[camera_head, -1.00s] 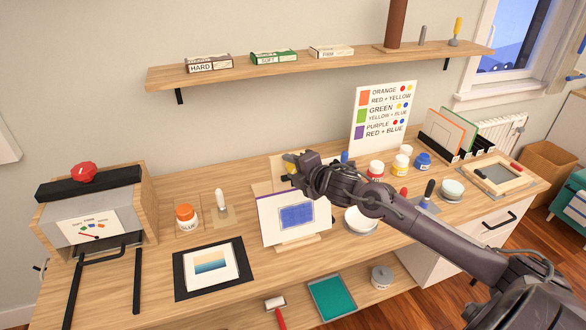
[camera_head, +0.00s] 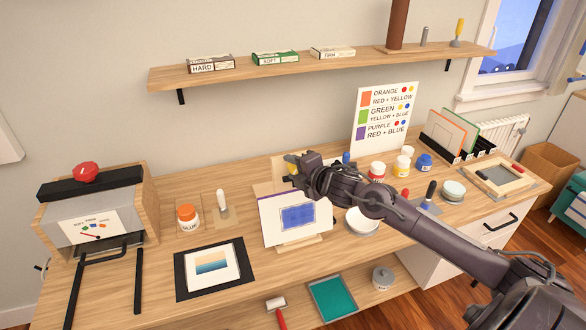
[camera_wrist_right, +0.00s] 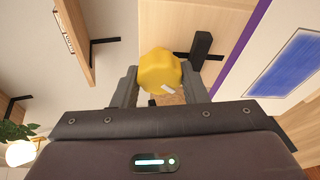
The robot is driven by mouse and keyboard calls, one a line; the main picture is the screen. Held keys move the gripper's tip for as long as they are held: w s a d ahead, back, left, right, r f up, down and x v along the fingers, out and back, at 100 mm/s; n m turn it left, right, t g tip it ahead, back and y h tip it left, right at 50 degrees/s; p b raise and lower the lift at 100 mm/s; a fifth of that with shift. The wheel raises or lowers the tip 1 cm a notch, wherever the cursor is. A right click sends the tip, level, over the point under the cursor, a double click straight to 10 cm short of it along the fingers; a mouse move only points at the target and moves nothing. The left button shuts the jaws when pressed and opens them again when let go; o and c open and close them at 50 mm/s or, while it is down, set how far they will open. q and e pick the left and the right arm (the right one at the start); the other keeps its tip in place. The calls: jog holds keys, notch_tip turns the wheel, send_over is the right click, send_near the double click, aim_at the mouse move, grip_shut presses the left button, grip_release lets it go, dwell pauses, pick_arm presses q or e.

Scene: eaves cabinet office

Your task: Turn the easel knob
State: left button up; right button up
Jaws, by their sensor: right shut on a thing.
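The easel (camera_head: 285,243) stands on the desk, holding a white card (camera_head: 270,222) with a blue rectangle and a purple top edge. The easel's yellow knob (camera_wrist_right: 160,72) sits between the two fingers of my right gripper (camera_wrist_right: 158,88) in the right wrist view, with a small white mark on it. In the head view my right gripper (camera_head: 291,172) reaches in from the right behind the card's top edge. Only a bit of the yellow knob shows there. The right gripper is shut on the knob. My left gripper is not in view.
A colour-mixing chart (camera_head: 385,118), paint jars (camera_head: 377,171) and a white bowl (camera_head: 362,220) stand right of the easel. A shelf (camera_head: 320,68) runs above the desk.

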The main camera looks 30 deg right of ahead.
jog(key=shift+d+r, duration=0.1)
jog(key=shift+d, duration=0.25)
